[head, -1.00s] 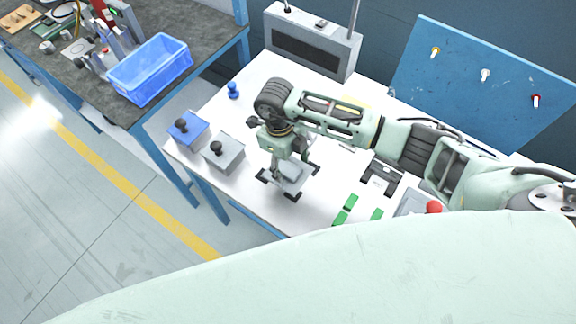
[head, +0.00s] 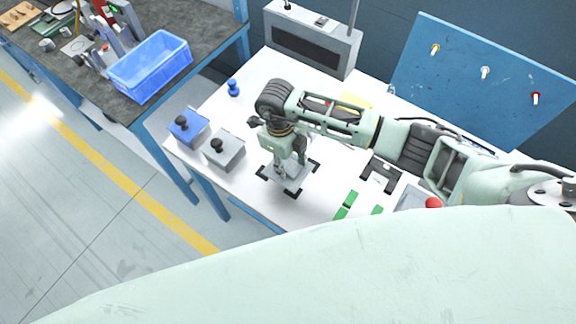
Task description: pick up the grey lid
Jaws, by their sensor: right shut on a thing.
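A grey block-shaped lid (head: 225,155) with a black knob on top stands on the white table, left of my right gripper. My right gripper (head: 284,172) points down over a flat grey part (head: 294,182) that lies between black corner pieces on the table. The gripper is shut on this grey part; its fingertips are small and partly hidden by the hand. It is apart from the lid with the knob. My left gripper is out of view.
A blue lid with a black knob (head: 187,130) stands left of the grey one. A small blue peg (head: 233,88) stands behind. Green strips (head: 346,205), a black bracket (head: 381,174) and a red button (head: 433,203) are to the right. A blue bin (head: 150,70) sits on the other bench.

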